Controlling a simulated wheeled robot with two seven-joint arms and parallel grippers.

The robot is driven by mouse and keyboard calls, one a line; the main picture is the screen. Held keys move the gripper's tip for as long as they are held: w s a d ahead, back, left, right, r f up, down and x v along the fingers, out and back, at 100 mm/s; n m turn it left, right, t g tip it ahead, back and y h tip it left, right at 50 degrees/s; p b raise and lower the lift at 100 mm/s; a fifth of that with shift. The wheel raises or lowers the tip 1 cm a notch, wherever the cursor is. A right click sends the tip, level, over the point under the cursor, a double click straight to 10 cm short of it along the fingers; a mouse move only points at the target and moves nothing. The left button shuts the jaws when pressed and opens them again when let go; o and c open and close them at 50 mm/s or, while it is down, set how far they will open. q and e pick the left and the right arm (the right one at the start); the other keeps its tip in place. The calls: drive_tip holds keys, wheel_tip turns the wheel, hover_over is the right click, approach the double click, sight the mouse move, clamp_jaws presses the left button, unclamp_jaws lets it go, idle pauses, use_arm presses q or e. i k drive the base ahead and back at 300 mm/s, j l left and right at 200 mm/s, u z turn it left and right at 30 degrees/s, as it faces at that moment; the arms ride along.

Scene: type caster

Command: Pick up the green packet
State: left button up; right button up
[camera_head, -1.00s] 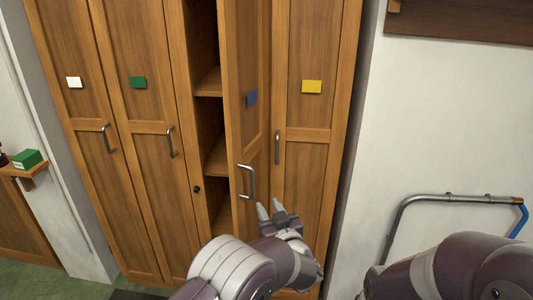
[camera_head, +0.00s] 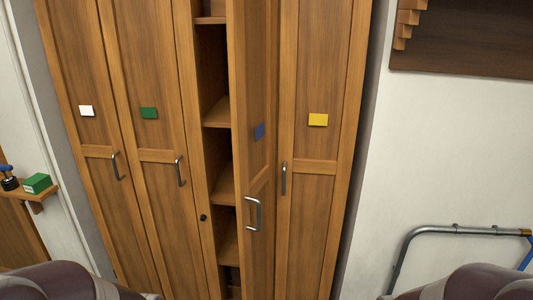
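A green packet (camera_head: 37,183), box-shaped with a pale side, sits on a small wooden shelf (camera_head: 24,192) at the left edge. Neither gripper is in the picture. Only parts of my own arms show at the bottom left and bottom right corners, well apart from the packet.
A wooden locker (camera_head: 153,205) fills the middle. Its blue-marked door (camera_head: 260,170) stands ajar beside open shelves (camera_head: 220,150). A small dark stamp-like object with a blue top (camera_head: 8,180) stands left of the packet. A grey metal tube frame (camera_head: 460,230) is at the lower right.

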sight(37, 183)
drive_tip(key=u, duration=1.5)
